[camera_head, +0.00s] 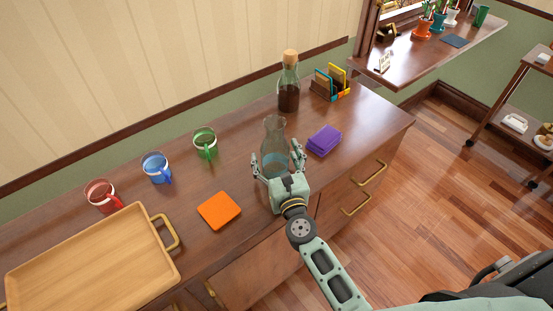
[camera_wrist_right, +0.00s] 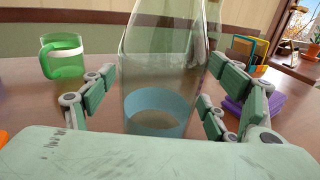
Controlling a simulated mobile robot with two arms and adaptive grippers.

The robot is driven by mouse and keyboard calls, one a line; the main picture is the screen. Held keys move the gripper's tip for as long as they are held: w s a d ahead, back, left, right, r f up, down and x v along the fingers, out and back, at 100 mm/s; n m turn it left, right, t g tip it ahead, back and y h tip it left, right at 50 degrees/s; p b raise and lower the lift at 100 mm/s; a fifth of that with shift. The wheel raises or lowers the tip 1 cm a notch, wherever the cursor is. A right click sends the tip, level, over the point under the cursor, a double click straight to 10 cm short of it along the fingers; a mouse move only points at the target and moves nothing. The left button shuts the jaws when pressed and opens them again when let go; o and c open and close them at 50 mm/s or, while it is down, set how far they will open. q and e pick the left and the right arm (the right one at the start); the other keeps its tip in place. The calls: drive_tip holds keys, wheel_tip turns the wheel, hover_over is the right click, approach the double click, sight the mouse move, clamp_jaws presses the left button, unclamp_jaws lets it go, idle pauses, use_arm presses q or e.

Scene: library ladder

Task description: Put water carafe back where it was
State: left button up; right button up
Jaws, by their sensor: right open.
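The water carafe (camera_head: 274,141) is clear glass with a blue band near its base, and it stands upright on the wooden sideboard (camera_head: 232,171). In the right wrist view the carafe (camera_wrist_right: 160,75) fills the middle, between the fingers. In the wrist view the right gripper's fingers (camera_wrist_right: 158,98) show small gaps to the glass. My left gripper is not in view.
A corked dark bottle (camera_head: 288,84) stands behind the carafe. Purple napkins (camera_head: 324,140) lie to its right, near a card holder (camera_head: 331,82). Green (camera_head: 205,143), blue (camera_head: 156,168) and red (camera_head: 103,196) mugs, an orange coaster (camera_head: 219,210) and a wooden tray (camera_head: 90,264) are to its left.

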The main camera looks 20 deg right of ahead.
drive_tip(key=shift+r, duration=0.2)
drive_tip(key=s, duration=0.3)
drive_tip(key=s+b, duration=0.1)
drive_tip(key=s, duration=0.3)
drive_tip(key=s+b, duration=0.1)
drive_tip(key=s, duration=0.2)
drive_tip(key=shift+s+a+f, duration=0.15)
drive_tip(key=shift+s+a, duration=0.1)
drive_tip(key=shift+s, duration=0.75)
